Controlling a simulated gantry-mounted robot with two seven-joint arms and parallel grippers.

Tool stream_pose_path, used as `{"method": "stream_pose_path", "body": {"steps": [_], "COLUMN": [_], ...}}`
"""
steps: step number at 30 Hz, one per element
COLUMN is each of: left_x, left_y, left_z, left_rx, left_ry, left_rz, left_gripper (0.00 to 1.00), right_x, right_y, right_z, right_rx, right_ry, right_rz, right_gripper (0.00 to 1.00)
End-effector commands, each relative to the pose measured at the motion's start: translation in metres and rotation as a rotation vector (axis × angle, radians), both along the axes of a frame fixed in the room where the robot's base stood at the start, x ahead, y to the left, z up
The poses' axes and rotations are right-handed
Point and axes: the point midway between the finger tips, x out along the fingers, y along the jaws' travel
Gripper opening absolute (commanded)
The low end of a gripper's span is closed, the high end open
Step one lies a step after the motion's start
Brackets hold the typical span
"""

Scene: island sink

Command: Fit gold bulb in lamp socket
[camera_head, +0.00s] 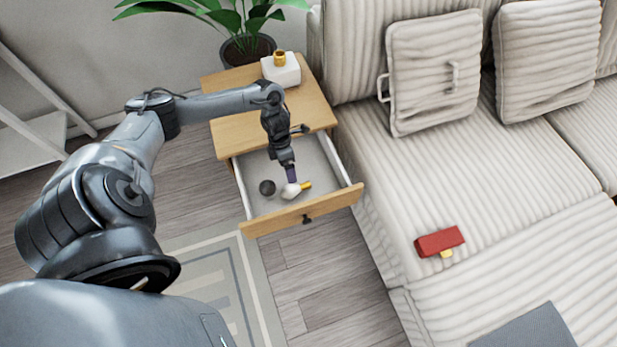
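A bulb (290,191) with a white globe and a gold end lies in the open drawer (257,230) of the wooden side table. My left gripper (291,181) points down into the drawer, with its tip right at the bulb. I cannot tell whether its fingers are closed around the bulb or only above it. A white lamp base (281,70) with a gold socket (279,58) on top stands upright on the table, towards its back. My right gripper is not in view.
A dark round object (267,187) lies in the drawer left of the bulb. A potted plant (246,47) stands behind the table. The striped sofa (470,170) is close on the right, with a red and yellow object (439,241) on its seat. The tabletop's front part is clear.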

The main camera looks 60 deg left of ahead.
Motion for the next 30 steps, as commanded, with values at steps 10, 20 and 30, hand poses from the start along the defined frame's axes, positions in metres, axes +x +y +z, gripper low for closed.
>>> {"method": "stream_pose_path", "body": {"steps": [10,20,30], "left_x": [-0.004,-0.005,-0.007], "left_y": [-0.003,-0.012,-0.022], "left_z": [-0.034,-0.062,-0.098], "left_rx": [-0.006,-0.004,-0.004], "left_ry": [0.007,0.006,0.008], "left_rz": [-0.010,-0.009,-0.008], "left_gripper": [0.92,0.92,0.92], "right_x": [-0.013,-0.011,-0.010], "right_y": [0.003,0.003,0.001], "right_z": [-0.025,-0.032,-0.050], "right_rx": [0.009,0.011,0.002], "right_ry": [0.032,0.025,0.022], "right_rz": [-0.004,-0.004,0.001], "right_gripper": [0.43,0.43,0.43]}}
